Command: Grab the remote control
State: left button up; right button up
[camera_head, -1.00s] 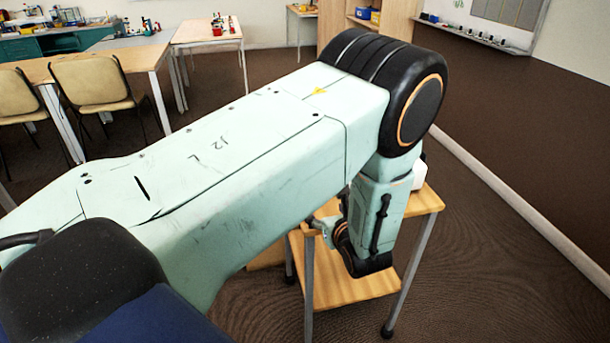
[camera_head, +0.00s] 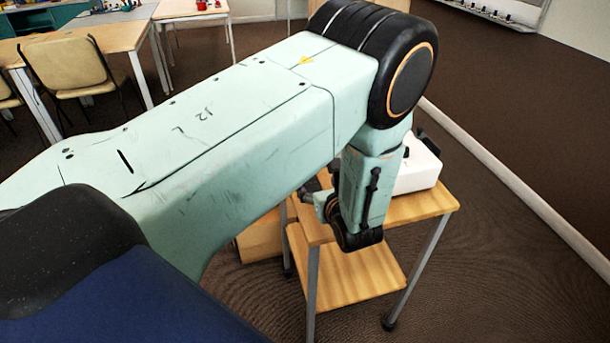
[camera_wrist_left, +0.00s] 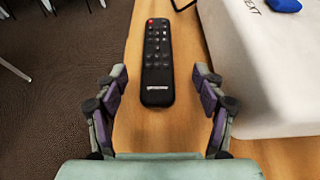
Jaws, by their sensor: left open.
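The black remote control (camera_wrist_left: 157,62) lies flat on the wooden top of a small table, seen in the left wrist view. It points away from my gripper, with a red button near its far end. My left gripper (camera_wrist_left: 159,95) is open, its two fingers apart on either side of the remote's near end, and nothing is between them in its grip. In the head view the left gripper (camera_head: 318,192) is mostly hidden behind my arm, over the small table (camera_head: 425,203). The remote is not clearly visible there. My right gripper is not in view.
A white box-like object (camera_head: 418,168) stands on the table, close to the right of the remote; it also shows in the left wrist view (camera_wrist_left: 270,75). The table edge is close on the left. Desks and a chair (camera_head: 78,72) stand at the far left.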

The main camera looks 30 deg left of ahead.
aim_at(309, 176)
pick_arm(q)
jog(key=shift+w+a+f, duration=0.1)
jog(key=shift+w+a, duration=0.2)
jog(key=shift+w, duration=0.15)
jog(key=x, duration=0.5)
jog(key=shift+s+a+f, duration=0.15)
jog(key=shift+a+f, duration=0.1)
jog(key=shift+a, duration=0.15)
jog(key=shift+d+r, duration=0.15)
jog(key=shift+r, duration=0.05)
jog(key=shift+a+f, duration=0.2)
jog(key=shift+a, duration=0.05)
jog(key=c, duration=0.3)
jog(key=shift+d+r, duration=0.15)
jog(key=shift+d, duration=0.05)
jog(key=c, duration=0.6)
jog(key=shift+a, duration=0.1)
jog(key=c, duration=0.4)
